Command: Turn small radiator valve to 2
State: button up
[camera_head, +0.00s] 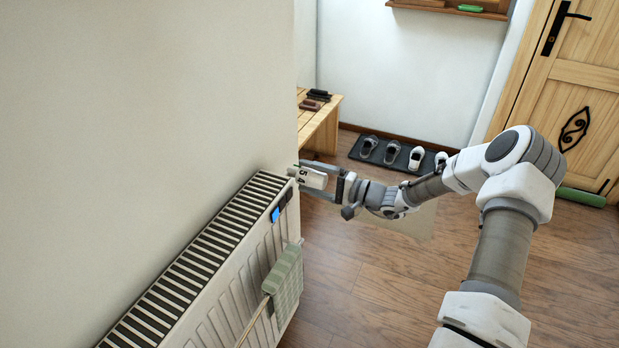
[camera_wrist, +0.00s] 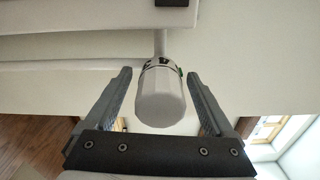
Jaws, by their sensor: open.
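The radiator valve (camera_head: 309,177) is a white knob with dark numbers at the far end of the white radiator (camera_head: 225,262). In the head view a 4 and a 5 show on its upper side. In the wrist view the valve's white head (camera_wrist: 160,98) points toward the camera, with a shiny collar and a small green mark behind it. My gripper (camera_head: 318,180) is at the valve. In the wrist view my gripper (camera_wrist: 160,88) is open, with one finger on each side of the knob and a visible gap to both. Which number is at the pointer cannot be told.
A wooden bench (camera_head: 320,122) stands behind the valve. Shoes lie on a dark mat (camera_head: 372,160). The wooden floor (camera_head: 385,300) beside the radiator is mostly clear.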

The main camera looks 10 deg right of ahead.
jog(key=p+v, duration=0.3)
jog(key=v, duration=1.4)
jog(key=shift+d+p, duration=0.15)
jog(key=shift+p, duration=0.15)
jog(key=shift+s, duration=0.1)
jog(key=s+a+r+n+g+h, duration=0.6)
jog(key=s+a+r+g, duration=0.4)
jog(key=a, duration=0.3)
jog(key=s+r+n+t+h, duration=0.2)
jog(key=s+r+t+h, duration=0.45)
jog(key=s+r, duration=0.8)
notch_tip(320, 180, up, 19)
jog(key=s+g+h+p, duration=0.1)
jog(key=h+p, duration=0.1)
jog(key=p, duration=1.8)
jog(key=shift+s+a+r+p, duration=0.15)
jog(key=shift+a+r+p, duration=0.05)
jog(key=shift+a+p, duration=0.15)
jog(key=shift+g, duration=0.25)
